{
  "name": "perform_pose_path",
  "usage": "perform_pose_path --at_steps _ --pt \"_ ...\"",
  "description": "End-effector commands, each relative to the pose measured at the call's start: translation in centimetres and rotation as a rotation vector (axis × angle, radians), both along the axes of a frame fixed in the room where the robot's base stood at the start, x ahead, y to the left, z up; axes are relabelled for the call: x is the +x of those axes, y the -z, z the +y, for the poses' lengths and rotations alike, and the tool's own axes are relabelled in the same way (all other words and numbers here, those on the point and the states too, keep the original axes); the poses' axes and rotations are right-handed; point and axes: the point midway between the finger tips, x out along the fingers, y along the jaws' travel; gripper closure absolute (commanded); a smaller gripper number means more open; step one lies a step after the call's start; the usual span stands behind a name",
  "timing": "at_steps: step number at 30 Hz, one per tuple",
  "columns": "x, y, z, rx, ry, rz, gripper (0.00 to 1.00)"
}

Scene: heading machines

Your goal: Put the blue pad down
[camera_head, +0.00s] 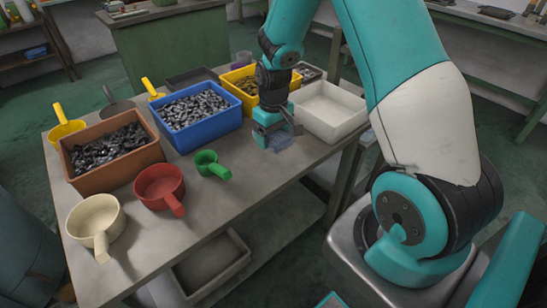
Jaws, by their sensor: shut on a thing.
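My gripper (275,138) points down over the right part of the grey worktable (185,220), just right of the blue bin. It is shut on a small dull-blue piece, the blue pad (284,145), which shows at the fingertips. The pad is close to the tabletop near the table's right edge. I cannot tell whether it touches the surface. My fingers and wrist hide part of it.
A blue bin (187,143) of metal parts, a brown bin (80,180), a yellow bin (230,77) and an empty white bin (329,130) stand around. Green (213,170), red (158,203) and cream scoops (96,240) lie in front. The front-right tabletop is clear.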

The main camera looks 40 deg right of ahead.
Motion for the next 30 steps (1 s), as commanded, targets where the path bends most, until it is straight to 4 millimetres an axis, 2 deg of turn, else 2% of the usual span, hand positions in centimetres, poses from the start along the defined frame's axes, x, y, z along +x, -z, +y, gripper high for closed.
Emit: perform_pose_path --at_steps 1,3,10,16,29,30 --pt "-0.1 1.3 0.0 0.001 0.0 0.005 0.52" --pt "0.0 2.7 0.0 0.001 0.0 0.003 0.52" --pt "0.0 5.0 0.0 0.0 0.0 0.0 0.52" --pt "0.0 7.8 0.0 0.0 0.0 0.002 0.52" --pt "0.0 8.7 0.0 0.0 0.0 -0.001 0.52" --pt "0.0 8.6 0.0 0.0 0.0 -0.001 0.19"
